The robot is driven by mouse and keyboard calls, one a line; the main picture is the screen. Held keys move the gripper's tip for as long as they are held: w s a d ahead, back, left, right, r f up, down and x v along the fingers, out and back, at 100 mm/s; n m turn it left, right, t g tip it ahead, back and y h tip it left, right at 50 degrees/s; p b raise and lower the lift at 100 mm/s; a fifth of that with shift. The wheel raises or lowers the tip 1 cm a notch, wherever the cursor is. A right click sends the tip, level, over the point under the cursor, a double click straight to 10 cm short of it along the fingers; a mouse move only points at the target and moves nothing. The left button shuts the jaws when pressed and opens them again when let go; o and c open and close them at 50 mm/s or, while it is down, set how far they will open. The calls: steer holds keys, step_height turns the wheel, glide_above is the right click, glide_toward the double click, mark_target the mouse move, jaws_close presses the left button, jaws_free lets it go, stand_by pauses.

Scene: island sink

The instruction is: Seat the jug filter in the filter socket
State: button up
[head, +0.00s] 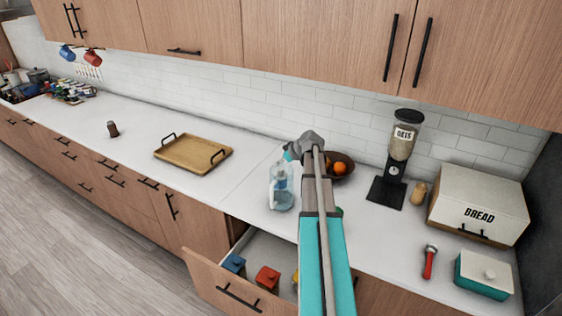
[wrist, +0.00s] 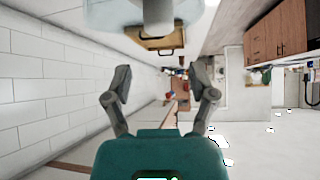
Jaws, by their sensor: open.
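A clear, blue-tinted jug (head: 281,196) stands upright on the white counter, just left of my arm in the head view. In the wrist view a clear rounded body, apparently the jug (wrist: 105,15), fills the top edge, with a pale cylindrical piece (wrist: 158,14) at its middle. I cannot tell whether this piece is the filter or the socket. My gripper (wrist: 162,92) is open, with nothing between its fingers. In the head view my gripper (head: 292,152) is above the counter, close to the jug's top and partly hidden by my wrist.
An open drawer (head: 208,284) holds blue (head: 234,263) and red (head: 267,278) containers and a partly hidden yellow one. A fruit bowl (head: 343,173) is behind my arm. A wooden tray (head: 194,154) lies left; an oats dispenser (head: 402,140) and bread box (head: 478,207) stand right.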

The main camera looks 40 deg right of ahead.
step_height(320, 180, up, 6)
steer(key=p, duration=0.5)
steer(key=shift+w+a, duration=0.1)
stand_by(1.1)
steer(key=s+a+f+g+b, duration=0.25)
steer(key=a+f, duration=0.25)
steer(key=a, duration=0.6)
steer(key=s+a+f+m+g+b, duration=0.1)
steer(key=s+a+f+g+b, duration=0.2)
steer(key=a, duration=0.9)
steer(key=s+a+f+g+b, duration=0.1)
steer(key=s+a+f+b, duration=0.2)
steer(key=a+f, duration=0.55)
steer(key=s+a+f+m+g+h+b, duration=0.1)
steer(key=s+a+b, duration=0.3)
steer(key=s+a, duration=0.4)
steer(key=a+g+h, duration=0.1)
steer(key=a, duration=0.2)
steer(key=shift+s+a+f+m, duration=0.3)
steer(key=shift+a+f, duration=0.05)
steer(key=shift+a, duration=0.05)
